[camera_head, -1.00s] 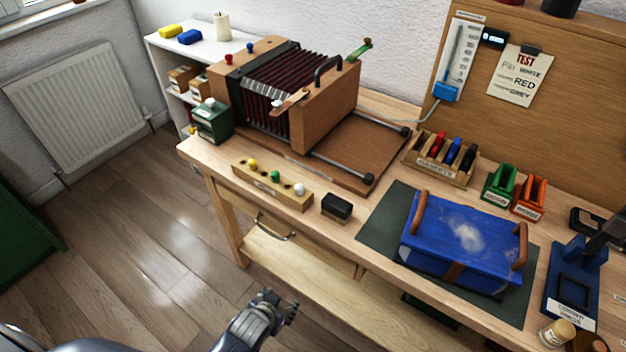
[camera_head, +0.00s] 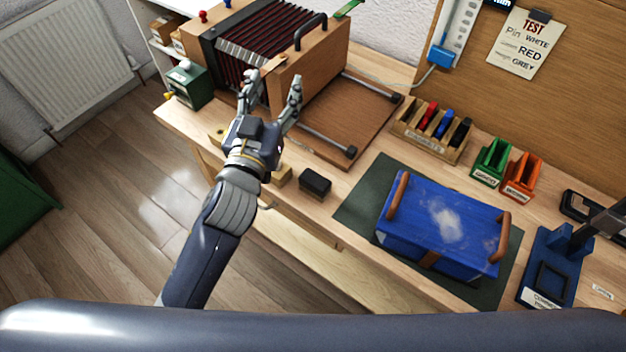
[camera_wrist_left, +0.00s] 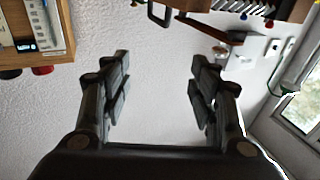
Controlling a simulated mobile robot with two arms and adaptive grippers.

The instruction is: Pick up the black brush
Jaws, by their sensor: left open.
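A small black block, seemingly the black brush (camera_head: 315,182), lies on the front part of the workbench in the head view, left of the dark green mat. Its bristles cannot be made out. My left gripper (camera_head: 274,84) is raised over the bench, up and left of the black block in the picture, in front of the bellows box. Its fingers are spread and empty. In the left wrist view the open gripper (camera_wrist_left: 160,72) has only wall and background between its fingers, and the black block does not show. My right gripper is not in view.
A blue case (camera_head: 440,225) with brown handles sits on the green mat (camera_head: 358,208). The wooden bellows box (camera_head: 312,75) stands behind my left gripper.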

